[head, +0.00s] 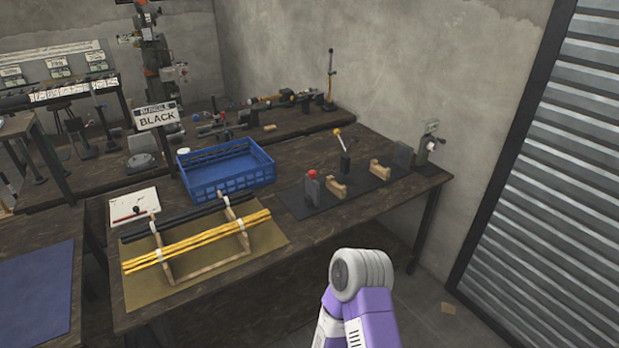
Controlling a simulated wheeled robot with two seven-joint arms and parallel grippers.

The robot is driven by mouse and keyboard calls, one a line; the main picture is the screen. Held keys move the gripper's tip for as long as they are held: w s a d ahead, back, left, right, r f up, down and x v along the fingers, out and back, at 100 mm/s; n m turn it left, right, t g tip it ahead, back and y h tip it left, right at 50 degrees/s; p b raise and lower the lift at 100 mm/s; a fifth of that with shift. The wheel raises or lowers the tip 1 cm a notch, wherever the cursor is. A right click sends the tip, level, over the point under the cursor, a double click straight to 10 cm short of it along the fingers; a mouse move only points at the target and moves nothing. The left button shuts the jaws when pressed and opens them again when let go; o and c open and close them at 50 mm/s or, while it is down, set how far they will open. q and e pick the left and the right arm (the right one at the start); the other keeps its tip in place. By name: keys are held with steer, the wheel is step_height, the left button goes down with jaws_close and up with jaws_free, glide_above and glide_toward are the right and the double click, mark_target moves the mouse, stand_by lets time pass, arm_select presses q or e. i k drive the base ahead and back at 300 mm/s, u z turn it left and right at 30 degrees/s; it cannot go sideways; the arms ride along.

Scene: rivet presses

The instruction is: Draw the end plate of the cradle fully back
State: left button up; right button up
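A cradle stands on a black mat (328,203) on the workbench. It has two wooden saddles, a near one (336,186) and a far one (380,169), both empty. A dark grey upright plate (312,190) with a red knob (311,173) stands at its left end. Another grey upright plate (403,156) stands at its right end, beside a small device with a white cylinder (431,146). I cannot tell which plate slides. A yellow-tipped lever (343,145) rises behind the saddles. Neither gripper shows; my purple and grey arm link is low in the head view, apart from the cradle.
A wooden rack (208,270) holds yellow rods (200,239) on an olive mat (262,241); black rods (185,216) lie behind. A blue crate (226,172) and a "BUNDLE BLACK" sign (156,116) stand behind. The bench right of the rods, before the black mat, is clear.

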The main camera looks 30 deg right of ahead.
mark_target(311, 196)
steer(key=k, duration=0.65)
steer(key=z, duration=0.75)
steer(key=i, duration=1.3)
steer(key=u, duration=0.65)
